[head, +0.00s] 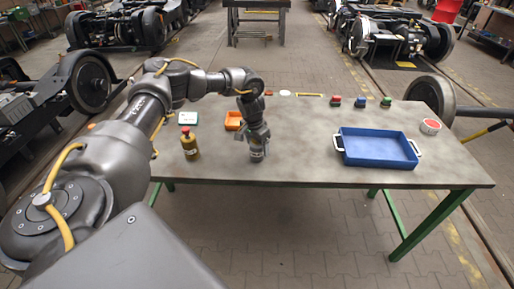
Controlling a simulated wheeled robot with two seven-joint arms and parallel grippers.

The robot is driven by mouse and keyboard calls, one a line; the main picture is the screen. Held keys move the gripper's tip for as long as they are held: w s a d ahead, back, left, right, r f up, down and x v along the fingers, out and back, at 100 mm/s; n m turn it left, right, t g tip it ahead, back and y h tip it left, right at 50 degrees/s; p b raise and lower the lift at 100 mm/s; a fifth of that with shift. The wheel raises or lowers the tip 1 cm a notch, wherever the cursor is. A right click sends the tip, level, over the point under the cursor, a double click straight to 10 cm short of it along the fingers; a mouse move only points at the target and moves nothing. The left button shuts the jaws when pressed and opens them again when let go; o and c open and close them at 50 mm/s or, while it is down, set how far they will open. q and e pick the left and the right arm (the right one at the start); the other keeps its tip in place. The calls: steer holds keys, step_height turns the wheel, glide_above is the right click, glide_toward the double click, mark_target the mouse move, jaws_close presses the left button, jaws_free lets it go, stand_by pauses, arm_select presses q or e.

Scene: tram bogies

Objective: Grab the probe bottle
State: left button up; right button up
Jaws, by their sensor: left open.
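A small olive-yellow bottle with a red cap (190,146) stands upright on the left part of the grey table; it is the only bottle I can make out, and any label is too small to read. My left gripper (257,156) points down over the table to the right of the bottle, clearly apart from it. It is open, with nothing visible in it; its fingertips are small and hard to make out. My right gripper is out of view.
The front middle is clear.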

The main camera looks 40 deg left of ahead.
arm_select(q)
steer(key=shift+f, duration=0.15)
steer(key=c, duration=1.1)
